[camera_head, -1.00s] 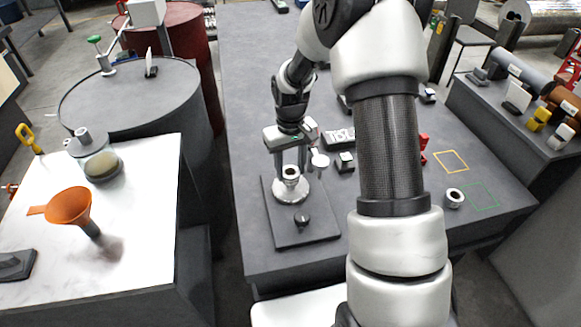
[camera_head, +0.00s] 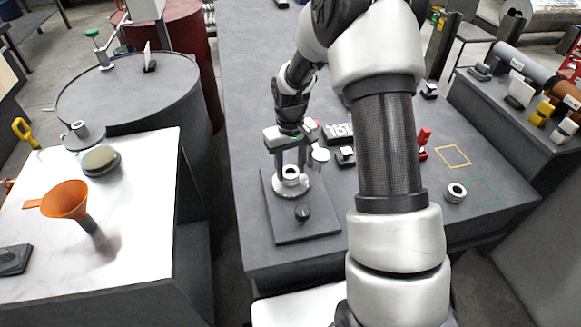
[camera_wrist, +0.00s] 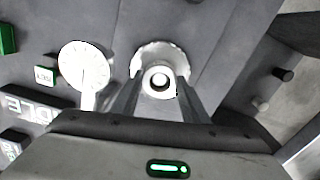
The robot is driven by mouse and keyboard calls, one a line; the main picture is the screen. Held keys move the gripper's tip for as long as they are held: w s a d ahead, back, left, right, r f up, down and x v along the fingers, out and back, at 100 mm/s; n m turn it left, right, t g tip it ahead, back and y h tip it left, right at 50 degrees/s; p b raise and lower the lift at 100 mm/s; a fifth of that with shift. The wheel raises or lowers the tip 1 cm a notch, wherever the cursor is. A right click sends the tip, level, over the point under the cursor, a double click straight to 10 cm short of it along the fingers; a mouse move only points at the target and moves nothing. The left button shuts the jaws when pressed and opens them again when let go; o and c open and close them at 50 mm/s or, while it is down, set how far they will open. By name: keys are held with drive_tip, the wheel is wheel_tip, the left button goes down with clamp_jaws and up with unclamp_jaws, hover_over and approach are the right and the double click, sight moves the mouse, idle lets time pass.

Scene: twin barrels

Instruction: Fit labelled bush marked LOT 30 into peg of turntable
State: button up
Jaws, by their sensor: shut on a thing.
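My gripper (camera_head: 290,172) points down over the turntable, shut on a pale ring-shaped bush (camera_head: 291,174). In the wrist view the bush (camera_wrist: 159,80) sits between the two fingers, its bore facing the camera. The disc also shows around the bush in the wrist view (camera_wrist: 165,52). The peg is not clearly visible, and I cannot tell whether the bush is around it. No LOT 30 mark is readable on the bush.
A second ring-shaped bush (camera_head: 456,192) lies at the right beside a green outline. A white round dial (camera_head: 320,154), small blocks (camera_head: 346,156) and a lettered dark plate (camera_head: 338,133) stand close right of my gripper. A white table with an orange funnel (camera_head: 66,200) is at left.

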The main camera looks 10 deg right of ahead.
drive_tip(key=shift+f, duration=0.25)
drive_tip(key=o, duration=1.4)
drive_tip(key=shift+r, duration=0.15)
wheel_tip(320, 180, up, 17)
drive_tip(key=shift+r+p, duration=0.1)
drive_tip(key=shift+p, duration=1)
drive_tip(key=shift+r, duration=0.1)
